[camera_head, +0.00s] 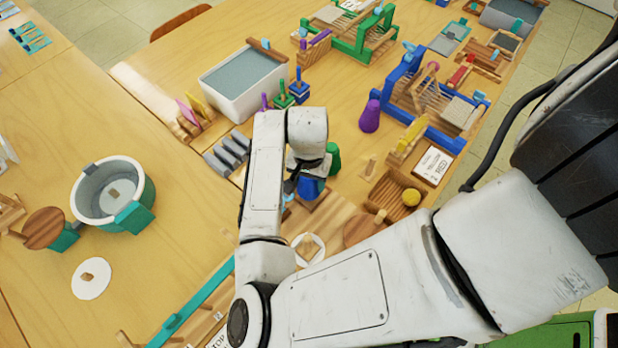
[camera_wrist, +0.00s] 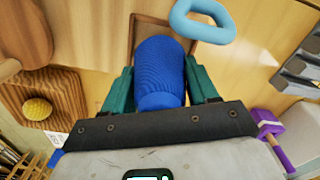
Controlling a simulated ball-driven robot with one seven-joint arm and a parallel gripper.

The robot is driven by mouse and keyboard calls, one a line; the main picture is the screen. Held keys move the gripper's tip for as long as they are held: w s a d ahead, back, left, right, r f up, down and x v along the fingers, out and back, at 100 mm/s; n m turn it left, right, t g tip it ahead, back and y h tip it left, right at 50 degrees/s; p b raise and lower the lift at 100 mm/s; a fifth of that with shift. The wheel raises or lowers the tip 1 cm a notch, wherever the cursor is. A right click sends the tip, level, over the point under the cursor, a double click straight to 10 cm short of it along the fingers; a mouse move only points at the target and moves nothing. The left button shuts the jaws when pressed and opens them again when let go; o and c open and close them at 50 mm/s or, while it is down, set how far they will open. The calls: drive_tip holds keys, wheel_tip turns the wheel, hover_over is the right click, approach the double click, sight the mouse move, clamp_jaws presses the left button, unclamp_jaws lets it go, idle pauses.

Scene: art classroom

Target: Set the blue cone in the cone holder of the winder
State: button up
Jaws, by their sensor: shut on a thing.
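The blue cone (camera_wrist: 160,72) is ribbed and sits between the two green fingers of my gripper (camera_wrist: 159,80) in the wrist view. My gripper is shut on it. In the head view the blue cone (camera_head: 311,188) shows below my wrist, partly hidden by the arm. A square wooden tray-like piece (camera_wrist: 137,32) lies behind the cone in the wrist view; I cannot tell whether the cone touches it. A round wooden disc (camera_head: 358,231) is close by on the right in the head view. Which wooden part is the winder's cone holder is not clear.
A green cone (camera_head: 334,158) and a purple cone (camera_head: 369,117) stand nearby. A light blue ring (camera_wrist: 202,20) lies beside the cone. A wooden tray with a yellow ball (camera_head: 411,197) is to the right. A white tub (camera_head: 243,85) and grey combs (camera_head: 228,152) are farther off.

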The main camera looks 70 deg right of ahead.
drive_tip(key=shift+f, duration=0.45)
idle(0.6)
drive_tip(key=o, duration=1.2)
drive_tip(key=shift+r, duration=0.1)
wheel_tip(320, 180, up, 11)
drive_tip(key=shift+f+b, duration=0.15)
drive_tip(key=shift+b, duration=0.3)
